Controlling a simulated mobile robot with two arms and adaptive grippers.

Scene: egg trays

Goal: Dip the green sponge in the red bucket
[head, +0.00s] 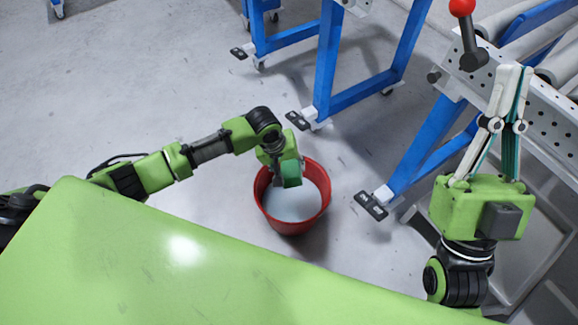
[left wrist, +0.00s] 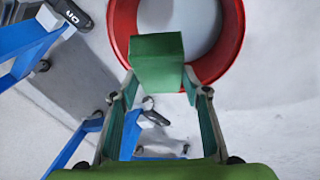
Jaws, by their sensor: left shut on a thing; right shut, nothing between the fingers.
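The red bucket (head: 294,226) stands on the grey floor and holds a pale whitish content. It also shows at the top of the left wrist view (left wrist: 122,30). The green sponge (head: 291,174) is a block held in my left gripper (head: 285,170), over the bucket's opening in the head view. In the left wrist view the sponge (left wrist: 157,62) sits between the fingertips and covers part of the bucket's rim. I cannot tell its exact height above the content. My right gripper (head: 514,70) points up at the right, shut and empty.
A blue-legged roller conveyor (head: 415,150) stands at the right, near my right gripper, with a red-knobbed lever (head: 463,10). More blue frames (head: 330,60) stand behind the bucket. The floor left of the bucket is clear.

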